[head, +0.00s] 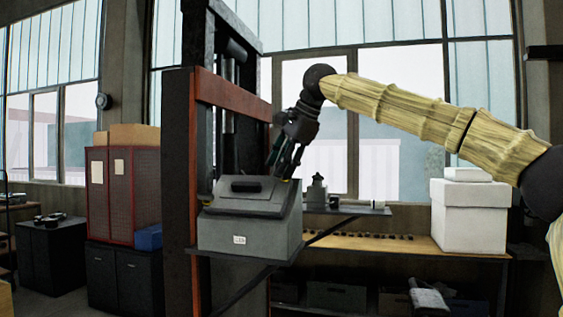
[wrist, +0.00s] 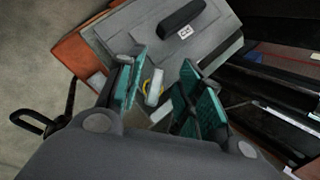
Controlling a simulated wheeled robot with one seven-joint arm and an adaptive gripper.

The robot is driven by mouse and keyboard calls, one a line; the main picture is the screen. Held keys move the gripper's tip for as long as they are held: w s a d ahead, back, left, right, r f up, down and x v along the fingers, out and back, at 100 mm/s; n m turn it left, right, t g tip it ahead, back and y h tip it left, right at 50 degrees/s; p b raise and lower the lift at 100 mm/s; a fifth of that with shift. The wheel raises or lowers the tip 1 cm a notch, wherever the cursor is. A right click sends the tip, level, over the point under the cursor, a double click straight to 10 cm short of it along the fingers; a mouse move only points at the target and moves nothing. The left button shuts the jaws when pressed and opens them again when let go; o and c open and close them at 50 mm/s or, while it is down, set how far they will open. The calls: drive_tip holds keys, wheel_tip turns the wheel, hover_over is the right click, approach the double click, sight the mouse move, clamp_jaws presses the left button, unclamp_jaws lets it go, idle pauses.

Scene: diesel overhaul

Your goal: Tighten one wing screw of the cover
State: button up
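A grey box (head: 250,236) stands on a bracket shelf beside a dark post, with a sloped grey cover (head: 225,205) on top. The cover has a dark handle (head: 246,186); cover (wrist: 125,40) and handle (wrist: 182,14) also show in the wrist view. My gripper (head: 284,166) points down at the cover's right part. In the wrist view my gripper (wrist: 164,92) is open, its green pads apart. A pale wing screw (wrist: 154,86) with a yellow ring shows between the pads, nearer the left one. I cannot tell whether a pad touches it. The fingers hide its surroundings.
A small grey bottle-like object (head: 317,191) and a white cylinder (head: 377,204) are on a ledge just right of the box. White boxes (head: 468,215) stand on the bench further right. The dark post (head: 178,190) rises close behind the box's left side.

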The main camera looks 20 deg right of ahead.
drive_tip(key=shift+w+f, duration=0.1)
drive_tip(key=shift+w+d+f, duration=0.3)
drive_tip(key=shift+w+f, duration=0.1)
drive_tip(key=shift+f, duration=0.3)
drive_tip(key=shift+s+d, duration=0.1)
clamp_jaws()
drive_tip(key=shift+f, duration=0.1)
drive_tip(key=shift+f, duration=0.1)
